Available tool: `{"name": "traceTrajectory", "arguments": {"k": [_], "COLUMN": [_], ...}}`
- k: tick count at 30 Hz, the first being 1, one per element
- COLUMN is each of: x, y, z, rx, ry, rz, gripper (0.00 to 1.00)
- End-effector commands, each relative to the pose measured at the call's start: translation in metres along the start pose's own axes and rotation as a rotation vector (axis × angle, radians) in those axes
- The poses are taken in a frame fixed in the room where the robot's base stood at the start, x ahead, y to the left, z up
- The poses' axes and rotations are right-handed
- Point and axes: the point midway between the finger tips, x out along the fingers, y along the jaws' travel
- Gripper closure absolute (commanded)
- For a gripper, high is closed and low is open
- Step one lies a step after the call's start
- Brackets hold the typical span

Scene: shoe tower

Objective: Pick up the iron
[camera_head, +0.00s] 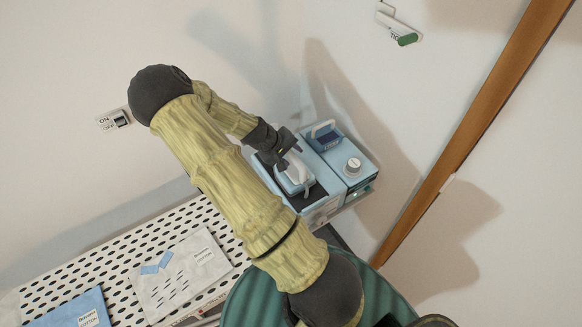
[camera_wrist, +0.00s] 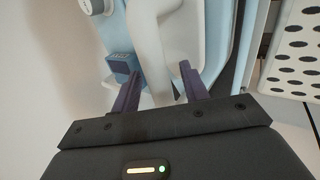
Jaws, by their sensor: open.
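The iron (camera_head: 296,179) is white and pale blue and sits on the dark top of a light blue station at the wall corner. My gripper (camera_head: 288,152) is at the iron's upper end in the head view, partly covering it. In the wrist view my gripper (camera_wrist: 160,72) is open, with its two dark fingers on either side of a white bar of the iron (camera_wrist: 152,50), which looks like its handle. I cannot tell whether either finger touches it. The far side of the iron is hidden.
The light blue station (camera_head: 352,182) has a knob (camera_head: 353,165) and a small dark display (camera_head: 328,141) right of the iron. A perforated white board (camera_head: 110,256) with folded cloth packs (camera_head: 182,274) lies at lower left. Walls stand close behind.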

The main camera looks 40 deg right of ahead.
Motion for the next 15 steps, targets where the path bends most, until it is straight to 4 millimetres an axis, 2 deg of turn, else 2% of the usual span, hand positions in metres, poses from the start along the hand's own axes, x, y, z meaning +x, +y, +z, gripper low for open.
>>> {"name": "traceTrajectory", "arguments": {"k": [11, 15], "x": [-0.0003, -0.0004], "y": [0.0, 0.0], "z": [0.0, 0.0], "rx": [0.0, 0.0], "ry": [0.0, 0.0], "rz": [0.0, 0.0], "gripper": [0.55, 0.79]}}
